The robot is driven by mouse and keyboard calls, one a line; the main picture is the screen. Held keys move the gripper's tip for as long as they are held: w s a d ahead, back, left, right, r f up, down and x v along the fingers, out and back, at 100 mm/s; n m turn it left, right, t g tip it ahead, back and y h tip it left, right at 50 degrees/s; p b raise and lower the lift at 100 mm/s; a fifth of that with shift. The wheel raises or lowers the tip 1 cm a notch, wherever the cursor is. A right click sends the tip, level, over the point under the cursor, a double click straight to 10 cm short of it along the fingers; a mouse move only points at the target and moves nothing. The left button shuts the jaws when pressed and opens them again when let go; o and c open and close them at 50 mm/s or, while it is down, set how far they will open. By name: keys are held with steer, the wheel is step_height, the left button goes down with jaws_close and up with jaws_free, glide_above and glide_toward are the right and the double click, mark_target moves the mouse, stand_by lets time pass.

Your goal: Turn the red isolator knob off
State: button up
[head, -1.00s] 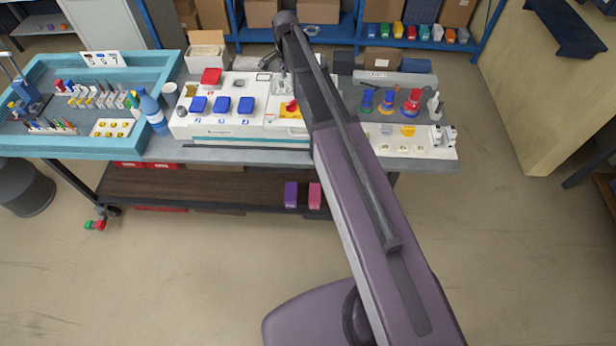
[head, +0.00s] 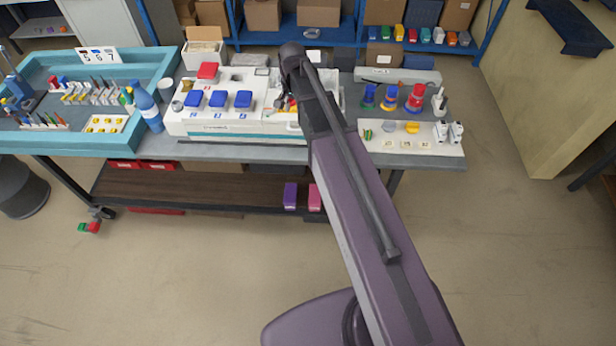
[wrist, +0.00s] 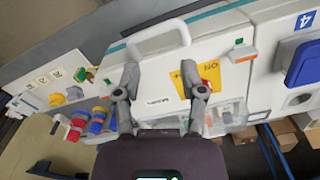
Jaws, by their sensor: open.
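The red isolator knob (wrist: 209,74) sits on a yellow plate (wrist: 234,71) marked ON, on a white panel. In the wrist view it is partly hidden behind the right finger of my gripper (wrist: 160,70). My gripper is open and empty, its two fingers wide apart over the white panel. The knob lies by the right finger, not centred between the two; I cannot tell whether they touch. In the head view my gripper (head: 286,96) is over the right part of the white socket box, and the knob is mostly covered there.
Blue socket covers (head: 218,99) and a red one (head: 207,71) stand left of the gripper. Blue and red plugs (head: 390,98) stand to the right. A bottle (head: 147,105) and teal tray (head: 100,149) are farther left.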

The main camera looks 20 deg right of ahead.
steer(key=s+f+n+b, duration=0.3)
steer(key=s+f+b, duration=0.2)
steer(key=s, duration=0.4)
steer(key=s+f+n+b, duration=0.4)
steer(key=s+f+b, duration=0.1)
steer(key=s, duration=0.3)
steer(key=shift+s+a+f, duration=0.25)
steer(key=shift+s+a, duration=0.05)
steer(key=shift+s, duration=0.1)
steer(key=shift+s+n, duration=0.15)
steer(key=shift+n, duration=0.15)
steer(key=w+r+m+p, duration=0.6)
steer(key=w+r+p, duration=0.3)
steer(key=w, duration=0.6)
steer(key=w+d+r+m+p, duration=0.1)
steer(key=w+r+m+p, duration=0.6)
steer(key=w, duration=0.8)
steer(key=shift+w+d+r+p, duration=0.15)
steer(key=shift+w+r+p, duration=0.2)
steer(key=shift+r+p, duration=0.6)
steer(key=shift+f, duration=0.2)
step_height(320, 180, down, 13)
steer(key=b, duration=1.3)
steer(key=shift+f+b, duration=0.2)
steer(key=shift+b, duration=0.2)
